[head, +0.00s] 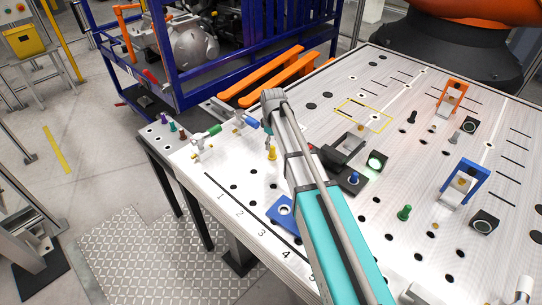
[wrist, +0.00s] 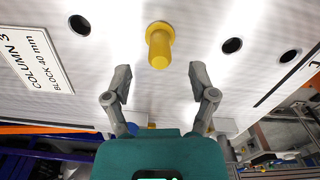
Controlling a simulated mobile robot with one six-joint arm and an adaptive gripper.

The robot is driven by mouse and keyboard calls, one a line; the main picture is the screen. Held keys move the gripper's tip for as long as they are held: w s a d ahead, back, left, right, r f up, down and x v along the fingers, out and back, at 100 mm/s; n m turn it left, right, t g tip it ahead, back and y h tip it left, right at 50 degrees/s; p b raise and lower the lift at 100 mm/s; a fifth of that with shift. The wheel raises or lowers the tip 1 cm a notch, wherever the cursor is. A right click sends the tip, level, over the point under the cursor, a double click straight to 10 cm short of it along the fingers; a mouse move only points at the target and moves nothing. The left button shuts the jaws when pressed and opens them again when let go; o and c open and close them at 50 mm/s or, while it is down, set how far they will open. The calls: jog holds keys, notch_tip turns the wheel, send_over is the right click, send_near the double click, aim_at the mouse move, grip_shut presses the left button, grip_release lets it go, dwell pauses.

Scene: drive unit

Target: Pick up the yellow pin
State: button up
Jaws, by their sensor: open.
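The yellow pin (head: 272,153) stands on the white perforated table near its left edge in the head view, just left of my arm. In the wrist view the yellow pin (wrist: 160,48) shows its round head and shaft at upper middle. My gripper (wrist: 159,80) is open, with nothing between its fingers. The pin lies beyond the fingertips, roughly centred between them, and apart from both.
Clamps with green and blue parts (head: 212,132) stand left of the pin. A black block (head: 343,150) and a blue pin (head: 353,178) are right of my arm. A blue plate (head: 284,211) lies nearer the front. Dark holes (wrist: 232,45) flank the pin.

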aim_at(272, 155)
jog(key=shift+f, duration=0.15)
jog(key=shift+f+b, duration=2.5)
jog(key=shift+b, duration=0.1)
grip_shut()
